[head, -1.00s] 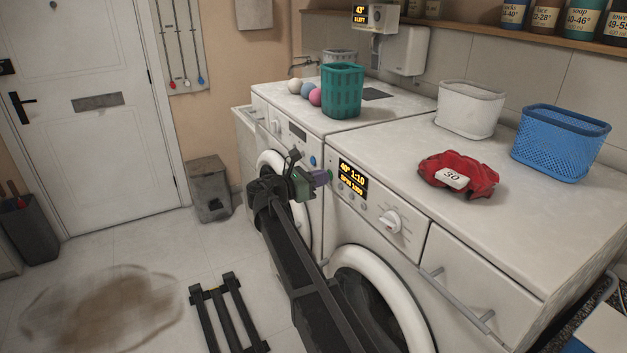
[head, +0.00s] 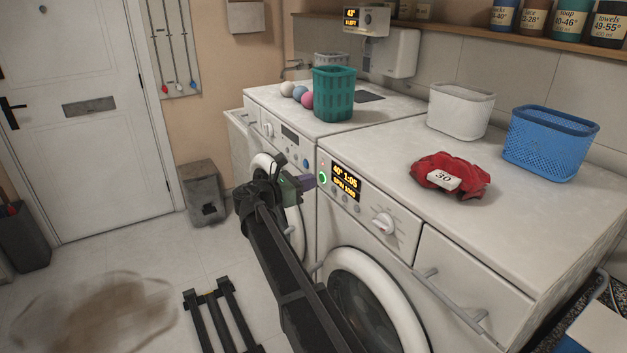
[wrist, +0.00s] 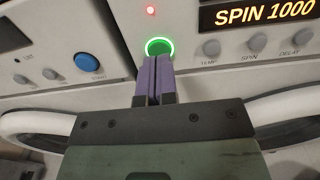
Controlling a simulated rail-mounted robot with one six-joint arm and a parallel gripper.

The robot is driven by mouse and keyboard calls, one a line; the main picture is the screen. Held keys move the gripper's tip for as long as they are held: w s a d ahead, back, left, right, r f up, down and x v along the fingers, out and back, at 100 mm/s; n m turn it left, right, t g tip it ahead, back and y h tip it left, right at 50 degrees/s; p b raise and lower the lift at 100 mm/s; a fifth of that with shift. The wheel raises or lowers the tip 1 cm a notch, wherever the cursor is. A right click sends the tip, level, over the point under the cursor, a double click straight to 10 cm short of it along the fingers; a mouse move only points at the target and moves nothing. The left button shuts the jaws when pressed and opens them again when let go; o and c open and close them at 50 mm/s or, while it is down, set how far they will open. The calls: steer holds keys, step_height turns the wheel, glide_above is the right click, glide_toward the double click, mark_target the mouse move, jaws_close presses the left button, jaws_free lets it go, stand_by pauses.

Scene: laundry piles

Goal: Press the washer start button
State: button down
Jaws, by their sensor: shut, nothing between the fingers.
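The washer (head: 375,225) is the nearer white machine, with a lit display (head: 346,180) reading 40° 1:05 and SPIN 1000. Its start button (head: 323,178) glows with a green ring at the left of the display. In the wrist view the green-lit button (wrist: 159,47) is just beyond my fingertips. My gripper (head: 308,181) is shut and empty, its purple fingers pointing at the button. In the head view a small gap seems to show between fingertips and button; in the wrist view the tips overlap its lower edge, so contact is unclear.
A second white machine with a blue button (wrist: 89,62) stands to the left. On the tops are a green basket (head: 334,96), a white basket (head: 461,111), a blue basket (head: 551,143) and a red cloth (head: 450,178) with a tag reading 30.

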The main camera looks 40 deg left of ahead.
steer(key=v, duration=1.1)
steer(key=shift+s+a, duration=0.15)
steer(key=shift+s, duration=0.1)
